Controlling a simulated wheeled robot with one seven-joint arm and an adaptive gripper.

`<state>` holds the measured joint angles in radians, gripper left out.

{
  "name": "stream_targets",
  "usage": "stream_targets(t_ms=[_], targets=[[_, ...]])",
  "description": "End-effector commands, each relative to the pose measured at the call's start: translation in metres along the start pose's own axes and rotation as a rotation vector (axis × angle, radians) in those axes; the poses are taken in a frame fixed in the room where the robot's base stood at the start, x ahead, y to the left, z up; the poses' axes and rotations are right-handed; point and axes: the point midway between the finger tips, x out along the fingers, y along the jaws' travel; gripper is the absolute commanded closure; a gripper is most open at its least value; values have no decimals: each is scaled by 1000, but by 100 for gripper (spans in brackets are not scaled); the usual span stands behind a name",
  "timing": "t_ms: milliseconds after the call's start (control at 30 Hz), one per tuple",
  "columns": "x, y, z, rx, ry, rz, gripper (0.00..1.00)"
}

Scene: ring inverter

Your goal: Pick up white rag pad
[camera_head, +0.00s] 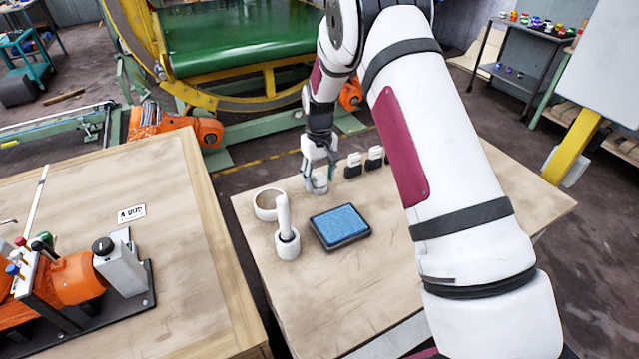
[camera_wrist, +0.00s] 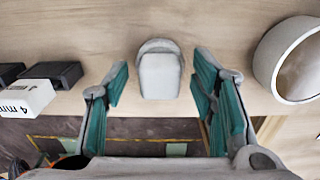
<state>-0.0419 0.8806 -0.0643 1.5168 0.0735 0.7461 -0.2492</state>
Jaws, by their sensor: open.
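A white pad-like piece (camera_wrist: 160,75), which I take to be the white rag pad, stands on the wooden table (camera_head: 330,295). In the wrist view it has a rounded grey-white back and a paler front block. My gripper (camera_wrist: 158,82) is open, with one teal-lined finger on each side of the piece and visible gaps to both. The head view shows my gripper (camera_head: 316,180) low over the table's far side, where it largely hides the piece.
A white ring (camera_head: 268,204) stands close left of my gripper; it also shows in the wrist view (camera_wrist: 290,62). Black-and-white labelled blocks (camera_head: 354,166) stand to the right. Nearer are a blue ink pad (camera_head: 340,224) and a white-handled holder (camera_head: 286,240). The near table area is clear.

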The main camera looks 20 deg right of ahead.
Motion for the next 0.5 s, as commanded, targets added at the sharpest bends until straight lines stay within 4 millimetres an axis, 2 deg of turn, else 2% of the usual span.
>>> stream_targets(t_ms=[100, 300, 333, 500], targets=[[0, 0, 0, 0, 0, 0, 51], [0, 0, 0, 0, 0, 0, 96], [0, 0, 0, 0, 0, 0, 100], [-1, 0, 0, 0, 0, 0, 100]])
